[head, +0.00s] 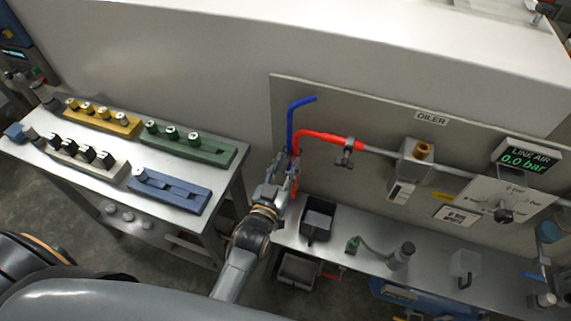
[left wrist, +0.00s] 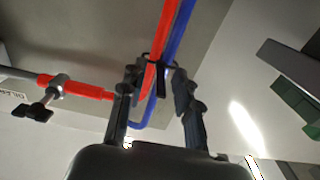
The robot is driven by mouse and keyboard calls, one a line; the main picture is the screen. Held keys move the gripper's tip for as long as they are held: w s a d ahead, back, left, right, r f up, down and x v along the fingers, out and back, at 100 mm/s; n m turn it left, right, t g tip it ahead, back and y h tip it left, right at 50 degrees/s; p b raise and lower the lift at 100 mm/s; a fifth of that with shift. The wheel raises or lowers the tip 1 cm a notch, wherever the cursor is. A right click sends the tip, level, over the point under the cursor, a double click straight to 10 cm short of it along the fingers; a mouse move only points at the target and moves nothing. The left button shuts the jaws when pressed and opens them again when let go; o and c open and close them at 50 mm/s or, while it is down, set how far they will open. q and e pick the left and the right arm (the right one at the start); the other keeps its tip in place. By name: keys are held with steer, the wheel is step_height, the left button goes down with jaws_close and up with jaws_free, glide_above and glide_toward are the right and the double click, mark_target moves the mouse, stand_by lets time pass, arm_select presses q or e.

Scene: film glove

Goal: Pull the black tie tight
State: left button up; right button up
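A red hose (head: 318,138) and a blue hose (head: 290,120) run side by side down the panel to my left gripper (head: 288,172). In the left wrist view the red hose (left wrist: 167,22) and blue hose (left wrist: 181,32) cross close together. The black tie (left wrist: 156,62) shows as a thin dark band across them at the fingertips; how tight it is cannot be told. My left gripper (left wrist: 157,78) has its fingers apart, one on either side of the hoses. In the head view the gripper hides the tie. My right gripper is not in view.
A grey bench (head: 340,250) below the panel holds a black bin (head: 318,219) just right of my left gripper. A metal table (head: 90,178) on the left carries yellow, green, white and blue racks.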

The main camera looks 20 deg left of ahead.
arm_select(q)
jaws_close()
steer(key=shift+s, duration=0.1)
steer(key=s+p, duration=0.2)
steer(key=s, duration=0.3)
steer(key=shift+s+a, duration=0.1)
jaws_free()
steer(key=shift+s, duration=0.1)
